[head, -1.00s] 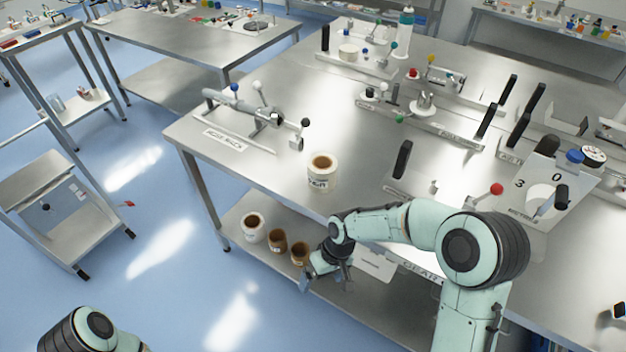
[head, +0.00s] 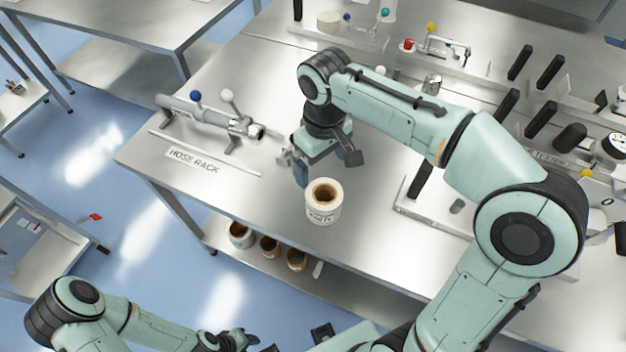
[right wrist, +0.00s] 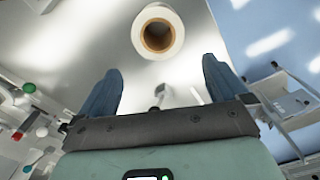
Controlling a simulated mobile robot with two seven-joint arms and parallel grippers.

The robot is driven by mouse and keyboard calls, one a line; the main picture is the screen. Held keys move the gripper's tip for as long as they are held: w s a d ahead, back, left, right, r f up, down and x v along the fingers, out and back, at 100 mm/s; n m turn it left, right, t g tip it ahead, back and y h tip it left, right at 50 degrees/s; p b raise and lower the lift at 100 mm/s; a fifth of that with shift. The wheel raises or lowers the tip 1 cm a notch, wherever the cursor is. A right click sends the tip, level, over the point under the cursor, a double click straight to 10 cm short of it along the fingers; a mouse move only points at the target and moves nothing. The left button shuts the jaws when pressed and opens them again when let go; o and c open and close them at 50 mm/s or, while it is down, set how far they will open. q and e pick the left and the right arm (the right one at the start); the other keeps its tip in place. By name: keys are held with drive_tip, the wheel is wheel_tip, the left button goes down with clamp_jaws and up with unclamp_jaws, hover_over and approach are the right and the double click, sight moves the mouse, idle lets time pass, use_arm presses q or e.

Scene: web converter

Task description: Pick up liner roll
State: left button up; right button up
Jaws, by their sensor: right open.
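A white roll (head: 322,210) with a brown core and a dark printed label stands upright on the steel table; I take it for the liner roll, though the label is hard to read. My right gripper (head: 326,168) is open and empty, above the table just behind the roll. In the right wrist view the roll (right wrist: 178,22) lies beyond the open fingers (right wrist: 162,72), apart from them and not between them. My left gripper (head: 250,342) is partly cut off at the bottom edge, and its jaws are unclear.
Several rolls (head: 268,246) stand on the shelf below the table. A hose rack (head: 215,118) with a label plate stands left of my right gripper. Fixtures with black upright handles (head: 519,62) fill the right side. The table front left of the roll is bare.

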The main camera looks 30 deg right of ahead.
drive_tip(key=b, duration=0.1)
approach(324, 197)
drive_tip(key=shift+s+a+f, duration=0.1)
drive_tip(key=shift+s+a, duration=0.6)
drive_tip(key=shift+s, duration=0.35)
drive_tip(key=shift+d+f, duration=0.15)
drive_tip(key=shift+f, duration=2.8)
use_arm(q)
drive_tip(key=shift+s+f, duration=1)
use_arm(e)
drive_tip(key=shift+w, duration=0.1)
drive_tip(key=c, duration=1)
drive_tip(key=shift+r, duration=0.15)
